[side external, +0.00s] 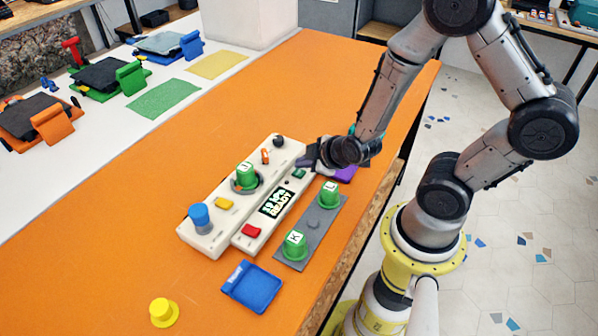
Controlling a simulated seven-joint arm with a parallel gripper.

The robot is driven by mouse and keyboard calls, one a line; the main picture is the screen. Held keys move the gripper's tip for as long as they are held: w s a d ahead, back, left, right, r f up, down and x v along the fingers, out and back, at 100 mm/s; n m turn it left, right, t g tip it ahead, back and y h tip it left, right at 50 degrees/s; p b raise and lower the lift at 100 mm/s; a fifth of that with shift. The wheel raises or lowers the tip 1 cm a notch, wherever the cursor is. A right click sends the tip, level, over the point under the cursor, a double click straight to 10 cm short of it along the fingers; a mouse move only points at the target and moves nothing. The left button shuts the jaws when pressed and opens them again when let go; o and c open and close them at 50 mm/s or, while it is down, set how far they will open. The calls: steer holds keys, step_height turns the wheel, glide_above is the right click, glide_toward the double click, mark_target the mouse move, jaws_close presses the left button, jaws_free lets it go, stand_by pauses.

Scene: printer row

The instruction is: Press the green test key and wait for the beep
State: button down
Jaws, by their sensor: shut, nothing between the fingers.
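A cream console (194,238) sits on the orange table. A small green key (299,174) shows at its right end, beyond the dark display (277,202) with bright text that ends in "READY". My gripper (304,162) is shut and empty, with its fingertips close to the green key on its far side. I cannot tell from this view whether they touch the console or hover above it. The console also has a yellow key (224,203) and a red key (251,230).
The console bears a blue knob (199,213) and a green lettered cap (246,173). A grey plate (312,224) with two green caps lies in front. A blue tray (251,287), a purple item (346,174) and a yellow cap (162,311) are nearby. The table's left side is clear.

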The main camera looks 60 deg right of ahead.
mark_target(303, 175)
steer(key=shift+f, duration=0.2)
steer(key=shift+f, duration=0.2)
steer(key=shift+f, duration=0.4)
stand_by(0.8)
stand_by(0.3)
steer(key=shift+r, duration=0.85)
steer(key=shift+r, duration=2.5)
